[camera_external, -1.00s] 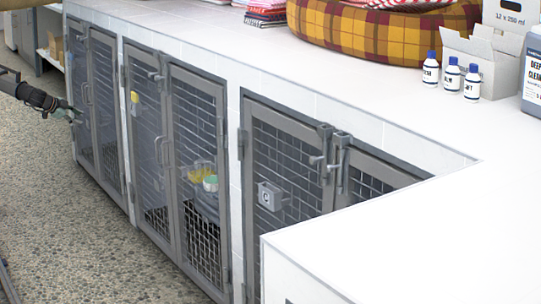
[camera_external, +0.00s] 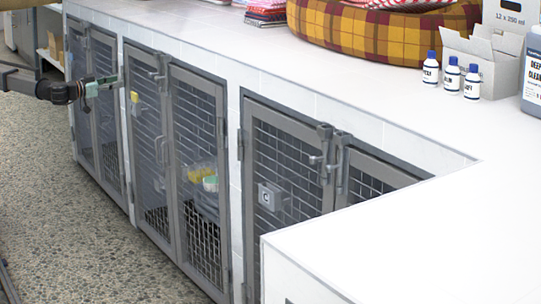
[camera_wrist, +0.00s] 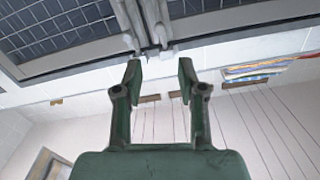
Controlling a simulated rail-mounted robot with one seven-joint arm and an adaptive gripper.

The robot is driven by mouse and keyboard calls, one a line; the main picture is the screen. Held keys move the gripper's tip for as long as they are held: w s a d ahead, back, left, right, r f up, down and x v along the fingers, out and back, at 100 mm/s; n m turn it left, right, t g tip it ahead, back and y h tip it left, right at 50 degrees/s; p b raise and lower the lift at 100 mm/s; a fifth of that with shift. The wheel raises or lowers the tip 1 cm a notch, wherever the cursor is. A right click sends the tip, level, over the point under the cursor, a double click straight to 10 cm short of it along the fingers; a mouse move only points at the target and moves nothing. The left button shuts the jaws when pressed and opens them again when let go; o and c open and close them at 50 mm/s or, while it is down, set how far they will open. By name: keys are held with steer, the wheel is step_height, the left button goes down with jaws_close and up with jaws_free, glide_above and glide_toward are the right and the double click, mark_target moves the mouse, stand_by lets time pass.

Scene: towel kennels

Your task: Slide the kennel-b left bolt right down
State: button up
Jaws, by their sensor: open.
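The middle kennel (camera_external: 174,120) stands between another kennel and the one marked C in the external view; its own letter cannot be read. Small grey bolt hardware (camera_external: 157,75) sits at the top where its two doors meet. My gripper (camera_external: 112,80) is left of this hardware, near the upper part of the kennel fronts. In the wrist view my gripper (camera_wrist: 160,74) is open and empty, with green fingers. Two pale bolts (camera_wrist: 131,22) (camera_wrist: 157,20) lie side by side beyond the fingertips, apart from them. Which is the left one, I cannot tell.
The white counter (camera_external: 230,45) runs above the kennels, carrying folded towels (camera_external: 268,12), a plaid pet bed (camera_external: 375,35) and small bottles (camera_external: 451,75). The kennel marked C (camera_external: 285,165) is to the right. The speckled floor (camera_external: 90,220) in front is clear.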

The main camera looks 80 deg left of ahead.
mark_target(154, 74)
steer(key=p+x, duration=0.2)
steer(key=x, duration=1.4)
steer(key=shift+w+a, duration=0.1)
steer(key=shift+w, duration=0.2)
jaws_close()
